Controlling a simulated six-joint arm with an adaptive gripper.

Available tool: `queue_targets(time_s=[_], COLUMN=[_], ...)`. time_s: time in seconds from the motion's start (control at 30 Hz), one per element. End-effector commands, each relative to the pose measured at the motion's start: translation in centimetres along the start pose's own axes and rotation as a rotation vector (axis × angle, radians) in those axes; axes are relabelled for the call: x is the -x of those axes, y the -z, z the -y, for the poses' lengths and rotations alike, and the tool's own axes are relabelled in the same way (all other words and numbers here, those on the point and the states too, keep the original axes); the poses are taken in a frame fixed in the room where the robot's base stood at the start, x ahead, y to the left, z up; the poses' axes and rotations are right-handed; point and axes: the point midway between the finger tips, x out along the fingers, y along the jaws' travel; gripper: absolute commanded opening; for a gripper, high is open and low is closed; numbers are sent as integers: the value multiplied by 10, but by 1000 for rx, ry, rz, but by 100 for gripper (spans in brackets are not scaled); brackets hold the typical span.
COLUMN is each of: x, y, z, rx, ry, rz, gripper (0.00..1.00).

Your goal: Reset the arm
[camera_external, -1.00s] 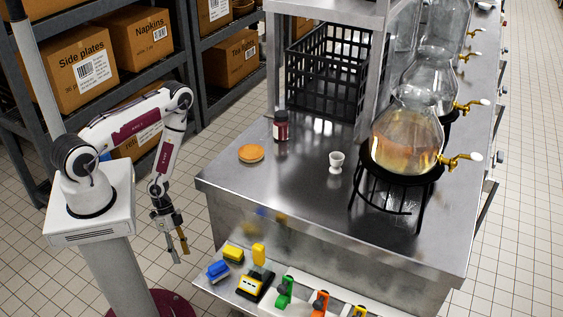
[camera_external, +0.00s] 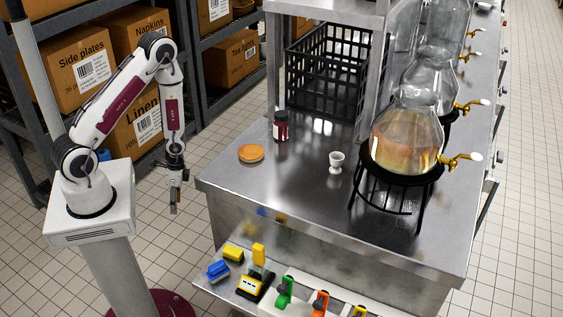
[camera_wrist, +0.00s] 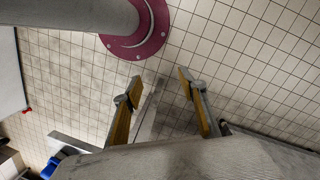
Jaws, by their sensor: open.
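My gripper (camera_external: 174,207) hangs pointing down in the external view, over the floor between my pedestal and the steel counter (camera_external: 225,188). It is left of the counter's edge and touches nothing. In the wrist view my gripper (camera_wrist: 160,82) shows two separated fingers with yellowish inner faces. My gripper is open.
A bun (camera_external: 251,153), a dark bottle (camera_external: 281,126) and a white cup (camera_external: 336,162) stand on the counter. Glass vessels, one on a black stand (camera_external: 400,177), are at right. Coloured items, including a blue one (camera_external: 218,270), sit on the lower shelf. Boxes (camera_external: 80,62) fill the rack behind.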

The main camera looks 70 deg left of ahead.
Motion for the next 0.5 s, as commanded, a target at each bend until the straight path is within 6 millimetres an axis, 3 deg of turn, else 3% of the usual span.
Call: queue_targets(time_s=[0.5], x=[101], y=[-10], z=[1], rx=[181], ry=[88], rz=[54], gripper=[42])
